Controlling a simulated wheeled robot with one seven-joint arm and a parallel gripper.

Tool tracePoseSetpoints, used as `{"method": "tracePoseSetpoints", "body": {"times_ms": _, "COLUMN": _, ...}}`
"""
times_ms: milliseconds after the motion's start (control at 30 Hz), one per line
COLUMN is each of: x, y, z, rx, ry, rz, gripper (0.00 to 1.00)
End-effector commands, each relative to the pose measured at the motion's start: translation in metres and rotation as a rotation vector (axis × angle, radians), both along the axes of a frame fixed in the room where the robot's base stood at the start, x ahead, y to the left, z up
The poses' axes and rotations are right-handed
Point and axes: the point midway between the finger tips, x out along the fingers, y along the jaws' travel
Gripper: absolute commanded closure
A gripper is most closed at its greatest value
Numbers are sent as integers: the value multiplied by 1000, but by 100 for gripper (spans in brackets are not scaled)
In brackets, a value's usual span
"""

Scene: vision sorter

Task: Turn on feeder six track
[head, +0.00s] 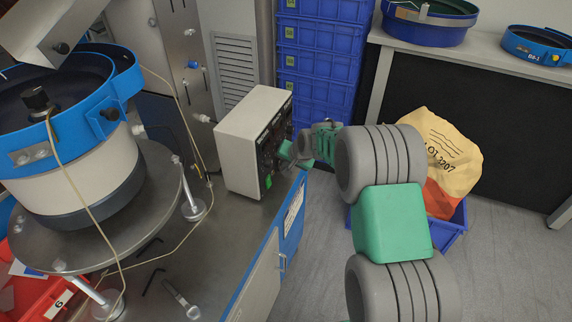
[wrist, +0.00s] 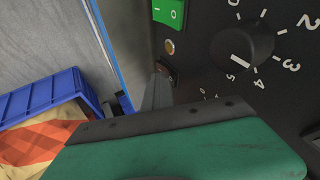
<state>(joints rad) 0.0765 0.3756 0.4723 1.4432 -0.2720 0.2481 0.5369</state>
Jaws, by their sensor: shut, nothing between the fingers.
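The cream control box (head: 240,140) stands on the metal bench, its black front panel (head: 268,150) turned toward my arm. A green rocker switch (wrist: 168,12) shows at the top of the wrist view, and also low on the panel in the head view (head: 268,182). Below it in the wrist view are a small amber lamp (wrist: 169,46) and a small dark switch (wrist: 166,66). A black knob (wrist: 243,53) with a numbered dial sits to the right. My gripper (wrist: 157,92) is shut and empty, its grey tip close to the small switch. I cannot tell whether they touch.
A blue-rimmed bowl feeder (head: 90,150) stands on the bench at left. Blue crates (head: 318,65) are stacked behind. A bag (head: 440,155) sits in a blue bin (head: 450,235) beyond my arm. A red bin marked 6 (head: 45,295) is at lower left. Hex keys lie on the bench.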

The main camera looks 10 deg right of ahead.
Motion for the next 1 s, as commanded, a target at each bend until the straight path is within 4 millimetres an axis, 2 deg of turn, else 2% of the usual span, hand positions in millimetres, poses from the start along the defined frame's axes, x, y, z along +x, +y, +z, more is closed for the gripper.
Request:
{"method": "tracePoseSetpoints", "body": {"times_ms": 367, "x": -1, "y": -3, "z": 3, "rx": 0, "ry": -4, "rz": 0, "gripper": 100}}
{"method": "tracePoseSetpoints", "body": {"times_ms": 567, "x": -13, "y": -27, "z": 8, "rx": 0, "ry": -3, "rz": 6, "gripper": 100}}
{"method": "tracePoseSetpoints", "body": {"times_ms": 800, "x": -45, "y": -39, "z": 55, "rx": 0, "ry": -7, "rz": 9, "gripper": 100}}
{"method": "tracePoseSetpoints", "body": {"times_ms": 1000, "x": -64, "y": -48, "z": 82, "rx": 0, "ry": -3, "rz": 5, "gripper": 100}}
